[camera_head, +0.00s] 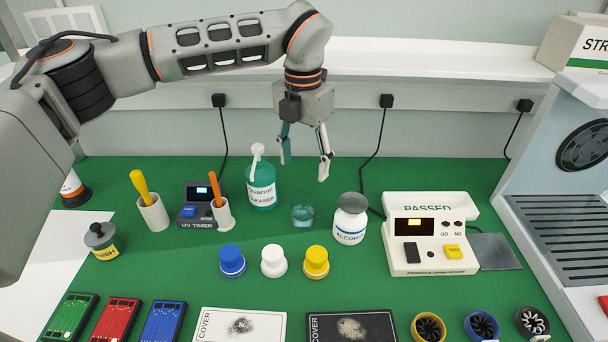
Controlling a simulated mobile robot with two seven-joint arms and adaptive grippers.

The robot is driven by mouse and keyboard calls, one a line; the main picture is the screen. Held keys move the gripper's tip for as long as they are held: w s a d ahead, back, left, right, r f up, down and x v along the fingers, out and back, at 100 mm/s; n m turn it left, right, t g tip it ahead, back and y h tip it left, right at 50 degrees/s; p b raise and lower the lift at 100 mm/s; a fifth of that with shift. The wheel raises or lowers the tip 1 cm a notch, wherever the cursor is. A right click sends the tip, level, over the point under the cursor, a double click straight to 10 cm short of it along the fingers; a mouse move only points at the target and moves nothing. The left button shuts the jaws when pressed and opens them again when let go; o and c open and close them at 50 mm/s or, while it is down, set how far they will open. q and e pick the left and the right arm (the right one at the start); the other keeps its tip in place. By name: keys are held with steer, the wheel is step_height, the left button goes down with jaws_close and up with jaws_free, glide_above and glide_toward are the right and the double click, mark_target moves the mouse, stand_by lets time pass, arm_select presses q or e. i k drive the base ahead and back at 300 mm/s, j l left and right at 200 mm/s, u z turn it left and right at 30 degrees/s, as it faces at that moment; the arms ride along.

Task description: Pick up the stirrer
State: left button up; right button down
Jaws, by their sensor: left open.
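No object is clearly recognisable as the stirrer. A yellow-handled tool (141,186) stands in a white holder (154,214) at the left. An orange-handled tool (219,185) stands tilted in a second white holder (222,215); their lower ends are hidden. A small clear beaker (303,212) with bluish contents stands right of a teal cleaner bottle (262,187) with a white top. My left gripper (304,168) is open and empty, pointing down above and behind the beaker, fingers apart. My right gripper is not in view.
The UV timer (195,212) stands by the orange tool. An alcohol bottle (350,222) and a white tester (431,240) stand to the right. Blue, white and yellow capped pots (273,262) stand in front. The green mat (350,292) is partly clear.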

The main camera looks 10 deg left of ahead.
mark_target(213, 180)
steer(key=k, duration=1.5)
